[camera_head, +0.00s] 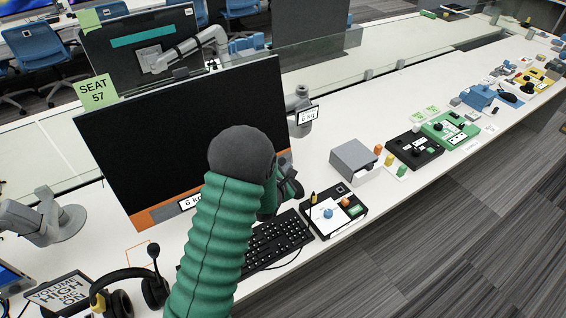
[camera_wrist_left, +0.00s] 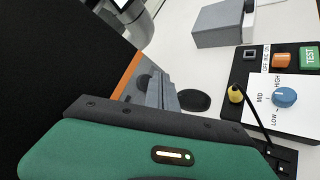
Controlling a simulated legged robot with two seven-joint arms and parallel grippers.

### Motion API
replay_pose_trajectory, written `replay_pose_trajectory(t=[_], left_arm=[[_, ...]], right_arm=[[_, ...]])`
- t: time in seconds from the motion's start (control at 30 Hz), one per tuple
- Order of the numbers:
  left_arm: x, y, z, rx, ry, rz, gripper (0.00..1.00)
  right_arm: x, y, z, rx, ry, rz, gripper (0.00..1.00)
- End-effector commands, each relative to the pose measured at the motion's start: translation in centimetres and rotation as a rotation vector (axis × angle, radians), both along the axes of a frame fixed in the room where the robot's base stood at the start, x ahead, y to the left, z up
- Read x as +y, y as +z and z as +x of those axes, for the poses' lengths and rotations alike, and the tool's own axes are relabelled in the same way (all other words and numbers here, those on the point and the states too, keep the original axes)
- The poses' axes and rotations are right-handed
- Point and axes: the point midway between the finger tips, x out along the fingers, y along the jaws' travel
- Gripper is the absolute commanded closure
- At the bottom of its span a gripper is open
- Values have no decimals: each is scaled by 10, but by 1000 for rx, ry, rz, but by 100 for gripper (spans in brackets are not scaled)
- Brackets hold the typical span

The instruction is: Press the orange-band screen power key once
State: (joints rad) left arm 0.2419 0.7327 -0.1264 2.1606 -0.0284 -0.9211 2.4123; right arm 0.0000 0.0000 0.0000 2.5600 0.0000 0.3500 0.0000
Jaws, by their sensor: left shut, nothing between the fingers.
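The orange-band screen (camera_head: 180,135) is a large dark monitor with an orange strip (camera_head: 152,216) along its bottom edge. My left arm crosses in front of its lower right part and hides much of the strip. My left gripper (camera_head: 290,189) is by the screen's lower right corner, shut and empty. In the left wrist view the grey fingers (camera_wrist_left: 160,90) point toward the area beside the orange strip (camera_wrist_left: 125,76); the dark screen (camera_wrist_left: 60,45) is at left. I cannot tell whether they touch it. The power key cannot be made out. My right gripper is not in view.
A keyboard (camera_head: 272,243) lies below the screen. A black control box (camera_head: 352,203) with a blue knob and a grey box (camera_head: 353,157) stand to the right. A headset (camera_head: 125,285) and a sign (camera_head: 62,292) are at front left. Another monitor (camera_head: 110,60) stands behind.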

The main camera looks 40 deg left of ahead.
Motion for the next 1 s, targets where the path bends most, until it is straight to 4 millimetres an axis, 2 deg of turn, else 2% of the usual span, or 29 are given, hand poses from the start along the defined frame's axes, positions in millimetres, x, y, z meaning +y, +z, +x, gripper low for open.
replay_pose_trajectory(t=[0.57, 1.0], left_arm=[[0, 0, 0, 0, 0, 0, 100], [7, 0, 2, 0, 0, -1, 100]], right_arm=[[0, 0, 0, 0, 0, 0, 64], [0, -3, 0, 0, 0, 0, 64]])
